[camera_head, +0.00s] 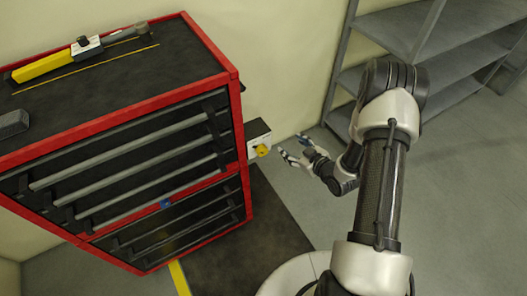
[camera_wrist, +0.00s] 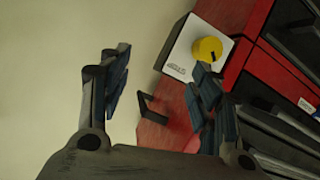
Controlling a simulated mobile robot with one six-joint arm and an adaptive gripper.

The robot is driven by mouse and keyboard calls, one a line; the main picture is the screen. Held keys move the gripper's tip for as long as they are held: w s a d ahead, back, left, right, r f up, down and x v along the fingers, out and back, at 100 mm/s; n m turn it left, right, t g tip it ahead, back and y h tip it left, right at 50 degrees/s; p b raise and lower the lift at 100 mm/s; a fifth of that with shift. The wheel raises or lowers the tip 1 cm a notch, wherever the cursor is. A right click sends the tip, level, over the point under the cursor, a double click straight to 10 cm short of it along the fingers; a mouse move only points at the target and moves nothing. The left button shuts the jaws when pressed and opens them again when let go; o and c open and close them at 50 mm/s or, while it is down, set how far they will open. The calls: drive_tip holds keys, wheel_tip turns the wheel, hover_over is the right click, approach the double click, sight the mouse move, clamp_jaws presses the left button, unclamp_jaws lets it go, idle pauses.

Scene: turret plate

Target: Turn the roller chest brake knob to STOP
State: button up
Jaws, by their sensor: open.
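The yellow brake knob (camera_head: 262,150) sits on a pale box (camera_head: 257,132) fixed to the right side of the red and black roller chest (camera_head: 215,62). In the wrist view the round knob (camera_wrist: 207,49) has a dark pointer line near its right side, and small dark print shows on the plate (camera_wrist: 178,70); I cannot read it. My gripper (camera_head: 292,150) is open and empty, just right of the knob and apart from it. In the wrist view its fingers (camera_wrist: 160,92) spread wide, with the knob beyond the right finger.
A yellow-handled tool (camera_head: 45,64) and a dark block (camera_head: 14,123) lie on the chest top. A blue round lock (camera_head: 165,204) is on the chest front. Grey metal shelving (camera_head: 400,35) stands at the back right. Floor between chest and shelving is open.

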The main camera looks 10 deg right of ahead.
drive_tip(key=s+a+f+t+y, duration=0.1)
drive_tip(key=s+a+f+t, duration=0.1)
drive_tip(key=s+f, duration=0.3)
drive_tip(key=m+t, duration=0.3)
approach(264, 153)
drive_tip(key=shift+y, duration=0.3)
drive_tip(key=b+x, duration=0.4)
drive_tip(key=x, duration=0.5)
drive_tip(key=shift+w+f, duration=0.1)
drive_tip(key=shift+w, duration=0.2)
drive_tip(key=shift+c, duration=0.4)
drive_tip(key=c, duration=1)
